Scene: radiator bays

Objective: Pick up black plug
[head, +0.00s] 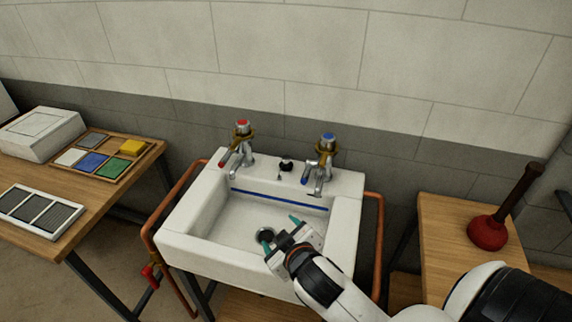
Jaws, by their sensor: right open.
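A small black plug (286,165) sits on the back ledge of the white sink (205,252), between the two taps. A dark round drain (265,234) shows in the basin floor, partly behind a fingertip. My right gripper (281,232) is over the basin, in front of the plug and apart from it. Its teal-tipped fingers are spread and nothing shows between them. My left gripper is not in view.
A red-topped tap (241,145) and a blue-topped tap (326,160) flank the plug. Copper pipes (376,240) run beside the sink. A red plunger (489,232) stands on the right table. The left table (88,192) holds colored tiles and a white box.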

